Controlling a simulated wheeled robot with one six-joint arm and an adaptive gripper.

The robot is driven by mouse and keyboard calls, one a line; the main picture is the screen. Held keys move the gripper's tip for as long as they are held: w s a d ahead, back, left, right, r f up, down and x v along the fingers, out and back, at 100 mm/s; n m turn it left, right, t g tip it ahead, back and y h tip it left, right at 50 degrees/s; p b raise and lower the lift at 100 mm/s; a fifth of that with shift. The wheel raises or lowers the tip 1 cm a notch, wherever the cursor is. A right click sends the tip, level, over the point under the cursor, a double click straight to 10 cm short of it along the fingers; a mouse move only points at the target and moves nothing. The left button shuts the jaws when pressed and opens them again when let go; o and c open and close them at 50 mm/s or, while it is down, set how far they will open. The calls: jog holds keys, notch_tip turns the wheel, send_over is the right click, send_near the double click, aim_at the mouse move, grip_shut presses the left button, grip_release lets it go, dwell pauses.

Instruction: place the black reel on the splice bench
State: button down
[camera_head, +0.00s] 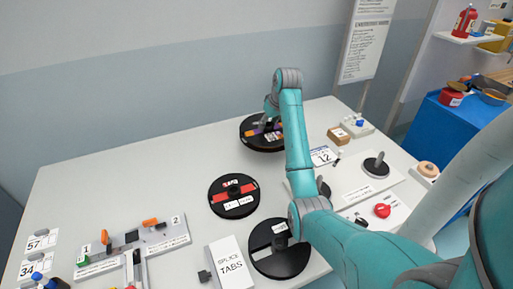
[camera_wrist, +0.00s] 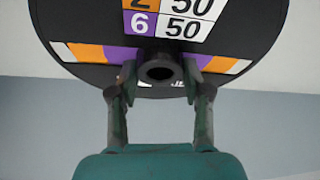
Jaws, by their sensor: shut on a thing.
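My gripper (camera_wrist: 160,75) is shut on the hub of a black reel (camera_wrist: 262,20) with an orange and purple band and a white label with numbers. In the head view this reel (camera_head: 247,143) is at the back of the white table (camera_head: 110,180), partly hidden by my arm; I cannot tell whether it touches the top. A black reel with a red band (camera_head: 222,211) lies mid-table. Another black reel with a grey band (camera_head: 291,264) lies nearer the front. No sign names the splice bench; a grey fixture marked 1 and 2 (camera_head: 165,240) stands front left.
A white SPLICE TABS box (camera_head: 231,264) stands beside the front reel. On the right are a post on a round black base (camera_head: 376,167), a red knob (camera_head: 382,210) and a brown box (camera_head: 338,136). The back left of the table is clear. A blue unit (camera_head: 440,125) stands beyond.

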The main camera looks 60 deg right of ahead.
aim_at(273, 132)
notch_tip(273, 132, down, 9)
jog(key=shift+f, duration=0.2)
dwell(0.3)
jog(key=shift+f, duration=0.1)
jog(key=c, duration=0.5)
grip_release()
jog(key=v, duration=1.1)
jog(key=shift+s+r, duration=0.1)
jog(key=shift+r, duration=0.1)
jog(key=shift+s+a+r, duration=0.1)
jog(key=shift+s+r, duration=0.05)
jog(key=shift+r, duration=0.2)
